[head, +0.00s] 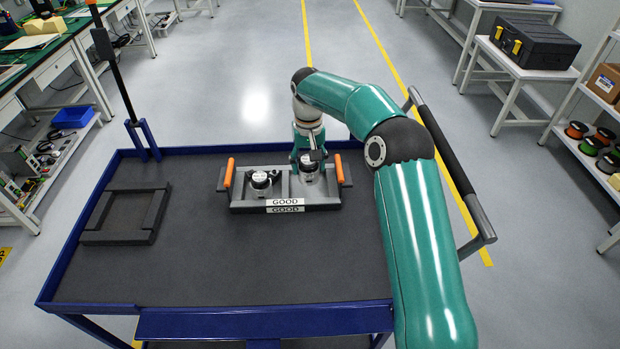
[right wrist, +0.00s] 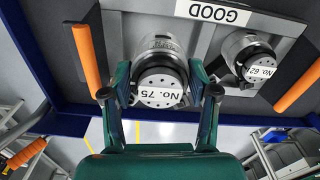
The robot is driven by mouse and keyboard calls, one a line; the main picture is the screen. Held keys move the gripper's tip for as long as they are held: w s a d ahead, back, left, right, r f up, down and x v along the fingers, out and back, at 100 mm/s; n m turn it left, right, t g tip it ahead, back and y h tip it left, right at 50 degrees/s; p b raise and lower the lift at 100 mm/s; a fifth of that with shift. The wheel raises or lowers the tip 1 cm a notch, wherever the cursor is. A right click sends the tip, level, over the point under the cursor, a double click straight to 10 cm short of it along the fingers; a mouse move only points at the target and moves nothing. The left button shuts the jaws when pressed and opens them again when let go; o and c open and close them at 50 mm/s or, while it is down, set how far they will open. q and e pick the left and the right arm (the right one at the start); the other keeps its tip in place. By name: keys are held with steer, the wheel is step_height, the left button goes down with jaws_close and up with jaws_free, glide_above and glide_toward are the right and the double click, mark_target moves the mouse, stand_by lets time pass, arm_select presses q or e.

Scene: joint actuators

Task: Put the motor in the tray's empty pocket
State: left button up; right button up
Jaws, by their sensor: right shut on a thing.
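The grey tray (head: 245,208) stands on the cart with a GOOD label on its front; it also fills the upper part of the right wrist view (right wrist: 116,32). A silver motor (head: 261,182) marked No. 62 (right wrist: 254,58) sits in the left pocket in the head view. My right gripper (head: 309,157) is shut on another silver motor (head: 309,175), marked No. 75 (right wrist: 160,78), at the tray's right pocket. The fingers grip its sides near the top. I cannot tell whether its base touches the pocket floor. My left gripper is out of view.
Orange handles (head: 229,173) (head: 339,169) rise at both tray ends. An empty dark frame (head: 125,214) lies on the cart's left side. The cart's blue rim (head: 92,217) surrounds the dark top (head: 230,265), which is clear in front of the tray.

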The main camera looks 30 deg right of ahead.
steer(key=shift+f, duration=2.6)
steer(key=o, duration=1.6)
step_height(320, 180, up, 12)
